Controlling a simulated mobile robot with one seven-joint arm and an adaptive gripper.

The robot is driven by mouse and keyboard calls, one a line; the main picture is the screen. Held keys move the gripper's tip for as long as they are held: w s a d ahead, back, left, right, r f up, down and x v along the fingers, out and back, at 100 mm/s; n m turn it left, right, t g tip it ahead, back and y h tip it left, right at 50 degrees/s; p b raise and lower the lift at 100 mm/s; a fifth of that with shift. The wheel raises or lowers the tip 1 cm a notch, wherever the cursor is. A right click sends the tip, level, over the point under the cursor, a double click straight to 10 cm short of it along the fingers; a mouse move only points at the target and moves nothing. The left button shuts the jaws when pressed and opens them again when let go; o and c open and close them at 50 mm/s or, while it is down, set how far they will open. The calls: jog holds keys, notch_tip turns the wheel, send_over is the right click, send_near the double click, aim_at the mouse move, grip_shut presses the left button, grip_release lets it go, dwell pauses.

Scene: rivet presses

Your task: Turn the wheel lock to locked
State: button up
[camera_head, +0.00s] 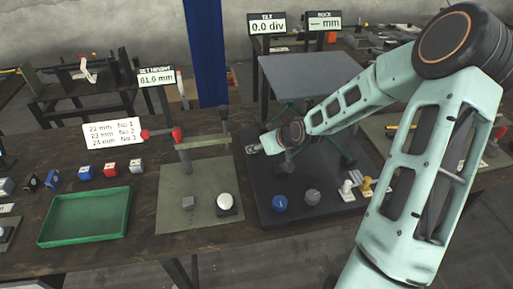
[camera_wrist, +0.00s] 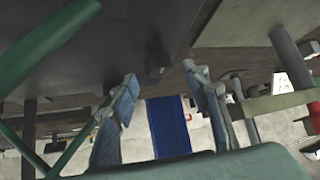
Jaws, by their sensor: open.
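I cannot make out the wheel lock with certainty in either view. A grey-topped table (camera_head: 312,72) on green legs stands on a dark mat (camera_head: 262,190). My gripper (camera_head: 262,145) is low beside its legs, with my arm reaching in from the right. In the wrist view my gripper (camera_wrist: 165,92) has its two fingers spread apart with nothing between them. A dark grey underside (camera_wrist: 90,50) fills the top of that view, with a green leg (camera_wrist: 45,45) at the left. The fingertips' distance from any part is unclear.
A blue knob (camera_head: 280,203), a grey knob (camera_head: 313,197), a white piece (camera_head: 347,190) and a yellow piece (camera_head: 366,185) stand at the mat's front. A press with a green arm (camera_head: 204,142) is to the left, beyond it a green tray (camera_head: 85,217). The tilt display (camera_head: 267,25) reads 0.0 div.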

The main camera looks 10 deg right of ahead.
jog(key=shift+x, duration=1.4)
jog(key=shift+c, duration=0.5)
jog(key=c, duration=1.1)
